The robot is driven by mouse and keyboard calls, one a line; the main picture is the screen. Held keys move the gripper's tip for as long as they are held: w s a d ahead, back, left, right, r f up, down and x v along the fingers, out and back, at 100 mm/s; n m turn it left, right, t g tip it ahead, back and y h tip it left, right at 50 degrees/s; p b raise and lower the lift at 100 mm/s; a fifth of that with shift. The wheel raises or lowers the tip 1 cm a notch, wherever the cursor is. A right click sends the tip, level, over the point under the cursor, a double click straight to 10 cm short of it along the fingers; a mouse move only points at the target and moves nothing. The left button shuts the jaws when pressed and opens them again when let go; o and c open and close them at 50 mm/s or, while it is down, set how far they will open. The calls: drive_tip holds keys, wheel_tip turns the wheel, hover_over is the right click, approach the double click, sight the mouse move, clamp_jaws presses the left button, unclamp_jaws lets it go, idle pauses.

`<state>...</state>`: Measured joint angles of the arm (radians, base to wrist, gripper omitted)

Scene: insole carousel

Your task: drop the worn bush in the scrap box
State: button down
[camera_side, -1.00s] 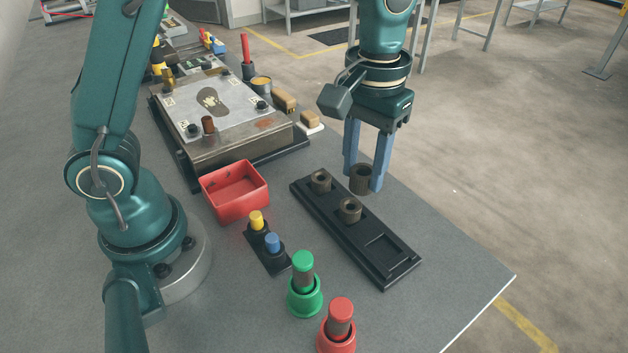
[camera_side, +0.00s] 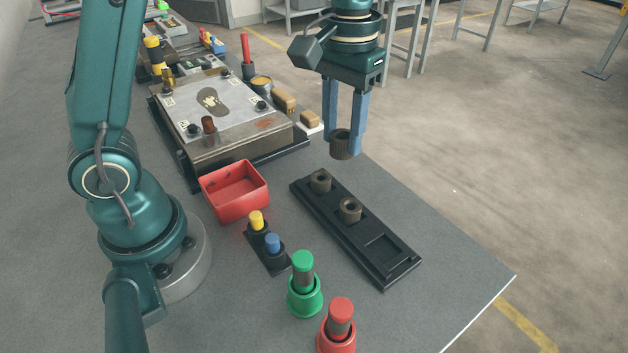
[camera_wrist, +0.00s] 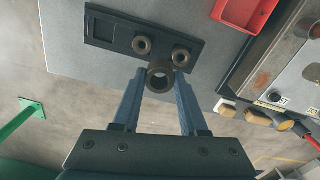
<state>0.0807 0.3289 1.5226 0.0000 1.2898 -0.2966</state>
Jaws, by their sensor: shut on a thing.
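My gripper (camera_side: 344,146) is shut on the worn bush (camera_side: 342,148), a dark brown ring with a ribbed side. It holds the bush upright between its blue fingertips, in the air behind the black rack. In the wrist view the bush (camera_wrist: 160,76) shows its open bore between the fingers (camera_wrist: 158,84). The scrap box is the open red box (camera_side: 245,208), on the table to the left of and below the gripper in the side view. Its visible inside is empty. The box (camera_wrist: 262,20) is partly cut off at the top right of the wrist view.
The black rack (camera_side: 367,243) holds two brown bushes (camera_side: 320,181) (camera_side: 349,210) and has an empty square recess. A yellow and blue button block (camera_side: 268,250) and green (camera_side: 304,297) and red (camera_side: 337,335) posts stand nearer. A fixture plate (camera_side: 235,120) lies behind the box.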

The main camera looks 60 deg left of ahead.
idle(0.3)
drive_tip(key=s+a+r, duration=0.3)
drive_tip(key=s+a, duration=0.7)
drive_tip(key=s, duration=0.4)
wheel_tip(320, 180, down, 6)
drive_tip(key=shift+w, duration=0.2)
drive_tip(key=shift+f, duration=0.1)
drive_tip(key=shift+c, duration=1.8)
unclamp_jaws()
